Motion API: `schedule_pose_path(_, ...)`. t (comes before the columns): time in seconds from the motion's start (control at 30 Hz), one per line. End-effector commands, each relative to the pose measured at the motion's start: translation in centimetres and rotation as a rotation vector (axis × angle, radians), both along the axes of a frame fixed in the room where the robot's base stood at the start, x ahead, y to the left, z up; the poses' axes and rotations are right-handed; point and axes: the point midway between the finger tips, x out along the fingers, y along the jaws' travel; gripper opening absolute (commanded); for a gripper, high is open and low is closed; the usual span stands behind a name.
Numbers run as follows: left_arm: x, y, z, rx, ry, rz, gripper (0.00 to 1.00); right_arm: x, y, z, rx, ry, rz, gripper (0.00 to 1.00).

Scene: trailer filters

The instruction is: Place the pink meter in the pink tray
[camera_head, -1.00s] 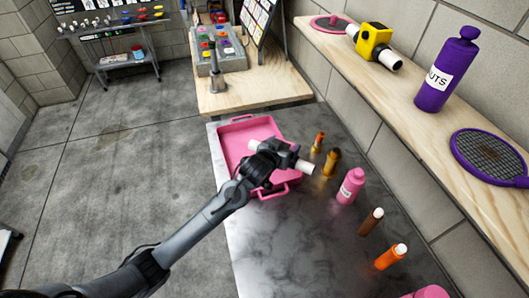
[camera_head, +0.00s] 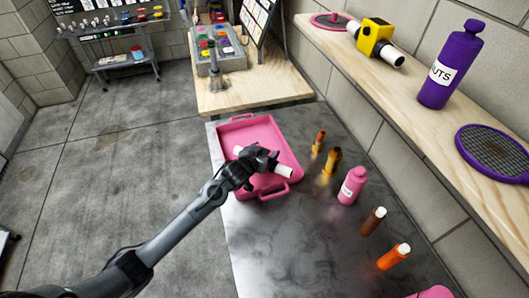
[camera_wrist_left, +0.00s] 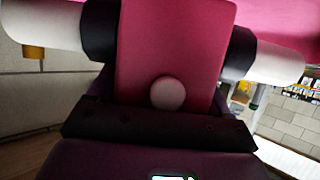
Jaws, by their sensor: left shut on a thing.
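The pink tray (camera_head: 228,143) lies on the dark metal table, with a handle at its near and far ends. My left gripper (camera_head: 262,160) is over the near part of the tray and shut on the pink meter. In the left wrist view the pink meter (camera_wrist_left: 175,50) fills the middle, with black collars and white pipe ends. I cannot tell whether the meter touches the tray. My right gripper is not in view.
A pink bottle (camera_head: 352,186), an orange bottle (camera_head: 394,257) and several small brown or yellow bottles stand right of the tray. The wooden shelf (camera_head: 428,118) holds a yellow meter (camera_head: 376,42), a purple bottle (camera_head: 447,70) and a purple filter (camera_head: 492,152).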

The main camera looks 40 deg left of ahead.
Motion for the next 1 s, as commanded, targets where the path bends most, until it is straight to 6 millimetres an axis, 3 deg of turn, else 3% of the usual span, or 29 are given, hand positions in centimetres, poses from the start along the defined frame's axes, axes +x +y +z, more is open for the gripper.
schedule_pose_path(0.53, 0.03, -0.03, -0.72, 0.000, -0.002, -0.001, 0.35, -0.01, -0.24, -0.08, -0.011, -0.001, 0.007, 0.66)
schedule_pose_path(0.57, 0.00, -0.03, -0.78, 0.000, -0.001, -0.001, 0.82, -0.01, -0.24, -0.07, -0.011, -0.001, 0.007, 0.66)
schedule_pose_path(0.6, 0.00, -0.03, -0.76, 0.001, -0.001, -0.001, 0.88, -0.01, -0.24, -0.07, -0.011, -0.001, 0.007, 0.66)
schedule_pose_path(0.7, 0.01, -0.04, -0.75, 0.001, -0.001, -0.001, 1.00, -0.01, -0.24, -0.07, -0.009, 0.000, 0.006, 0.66)
schedule_pose_path(1.0, 0.03, -0.02, -0.40, 0.001, -0.002, -0.001, 1.00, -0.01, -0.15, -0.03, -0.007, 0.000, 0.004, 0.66)
